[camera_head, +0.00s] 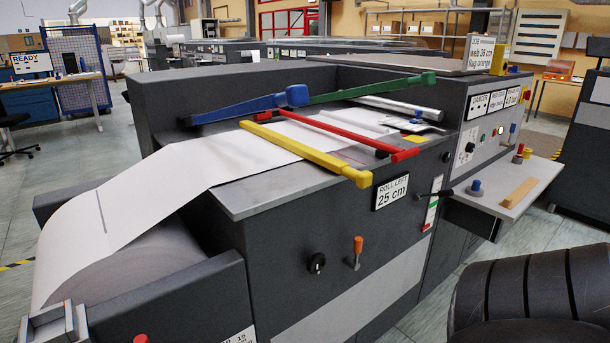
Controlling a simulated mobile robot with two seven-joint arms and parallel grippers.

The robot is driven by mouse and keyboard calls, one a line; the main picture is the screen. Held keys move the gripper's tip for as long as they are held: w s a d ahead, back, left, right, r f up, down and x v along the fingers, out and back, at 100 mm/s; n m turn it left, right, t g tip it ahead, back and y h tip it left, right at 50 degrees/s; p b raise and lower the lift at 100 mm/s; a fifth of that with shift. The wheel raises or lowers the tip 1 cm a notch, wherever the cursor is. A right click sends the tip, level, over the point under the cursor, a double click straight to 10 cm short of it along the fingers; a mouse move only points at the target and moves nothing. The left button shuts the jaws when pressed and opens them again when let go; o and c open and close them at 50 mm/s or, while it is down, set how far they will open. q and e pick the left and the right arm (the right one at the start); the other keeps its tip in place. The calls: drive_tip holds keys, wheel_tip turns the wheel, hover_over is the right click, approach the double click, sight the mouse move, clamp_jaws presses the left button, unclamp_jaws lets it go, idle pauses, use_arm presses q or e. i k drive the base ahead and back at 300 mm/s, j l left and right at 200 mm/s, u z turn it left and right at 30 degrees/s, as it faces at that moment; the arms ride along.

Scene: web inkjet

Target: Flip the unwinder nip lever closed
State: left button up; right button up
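The unwinder stands at the front left, with a white paper web (130,215) rising from a large roll (130,265) onto its grey top. No label marks the nip lever. A short lever with an orange handle (358,244) stands upright on the dark front panel, right of a black knob (316,263). A black lever (436,194) sits farther right on that panel. Long blue (245,108), green (370,89), yellow (305,151) and red (340,129) bars lie over the web.
A grey shelf (505,190) with a wooden block (519,192) juts out from the machine at right. Floor is open at far left.

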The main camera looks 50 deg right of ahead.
sight(447, 193)
drive_tip(key=z, duration=2.35)
drive_tip(key=i+l+u, duration=0.2)
drive_tip(key=u, duration=0.3)
drive_tip(key=i+l+u, duration=0.3)
drive_tip(key=u, duration=0.15)
drive_tip(key=i+l+u, duration=0.1)
drive_tip(key=l, duration=0.2)
drive_tip(key=i+l, duration=0.15)
drive_tip(key=l, duration=0.15)
drive_tip(key=i+l+u, duration=0.15)
drive_tip(key=l, duration=0.2)
drive_tip(key=i+l, duration=0.1)
drive_tip(key=l, duration=0.2)
drive_tip(key=i+l, duration=0.1)
drive_tip(key=l, duration=0.2)
drive_tip(key=i+l, duration=0.1)
drive_tip(key=l, duration=0.25)
